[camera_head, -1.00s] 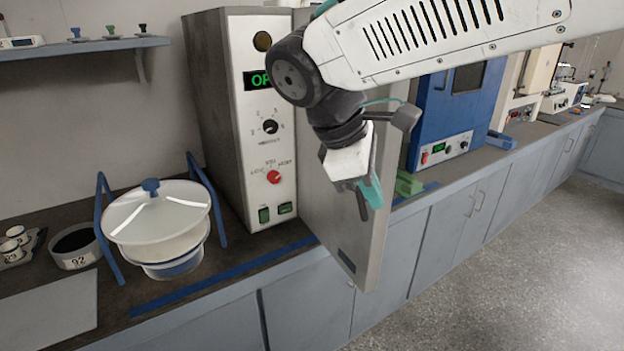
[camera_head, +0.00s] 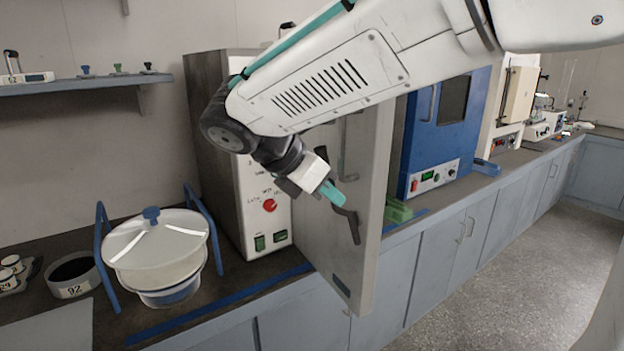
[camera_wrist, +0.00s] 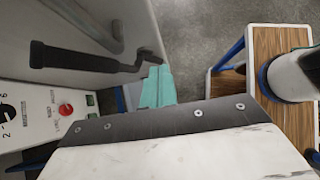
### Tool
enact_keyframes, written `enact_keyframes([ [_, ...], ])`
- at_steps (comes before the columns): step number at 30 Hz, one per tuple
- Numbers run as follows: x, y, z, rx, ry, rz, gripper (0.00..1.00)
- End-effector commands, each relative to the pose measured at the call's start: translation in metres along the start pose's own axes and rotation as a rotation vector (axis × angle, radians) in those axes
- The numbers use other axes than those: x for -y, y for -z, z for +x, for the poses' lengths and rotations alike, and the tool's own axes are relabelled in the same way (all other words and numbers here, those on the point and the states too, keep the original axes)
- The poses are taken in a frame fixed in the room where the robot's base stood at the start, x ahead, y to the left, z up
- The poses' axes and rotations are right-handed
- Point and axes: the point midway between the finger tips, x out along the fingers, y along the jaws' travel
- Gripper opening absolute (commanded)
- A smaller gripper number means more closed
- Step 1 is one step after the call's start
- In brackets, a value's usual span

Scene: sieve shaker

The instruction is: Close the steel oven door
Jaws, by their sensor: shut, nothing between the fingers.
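The steel oven (camera_head: 222,200) stands on the bench with its control panel, red knob and green switches facing out. Its grey door (camera_head: 375,215) stands open, swung out past the bench's front edge. A black bar handle (camera_head: 352,225) is on the door; it also shows in the wrist view (camera_wrist: 75,58). My arm hides the oven's top and upper panel.
A lidded white sieve pot (camera_head: 157,250) between blue side bars stands left of the oven. A blue oven (camera_head: 440,130) and a green block (camera_head: 398,210) stand to the right, behind the door. The floor (camera_head: 500,270) before the cabinets is clear.

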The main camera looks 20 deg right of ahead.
Motion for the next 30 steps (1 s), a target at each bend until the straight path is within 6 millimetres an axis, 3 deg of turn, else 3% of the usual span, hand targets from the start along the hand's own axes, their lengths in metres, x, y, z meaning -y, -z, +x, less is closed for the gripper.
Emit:
enact_keyframes([
  [3,0.001,-0.001,0.026,0.001,0.005,0.002,0.00],
  [10,0.001,-0.024,0.049,-0.001,0.002,0.005,0.00],
  [30,-0.001,-0.029,0.055,-0.001,-0.020,-0.017,0.00],
])
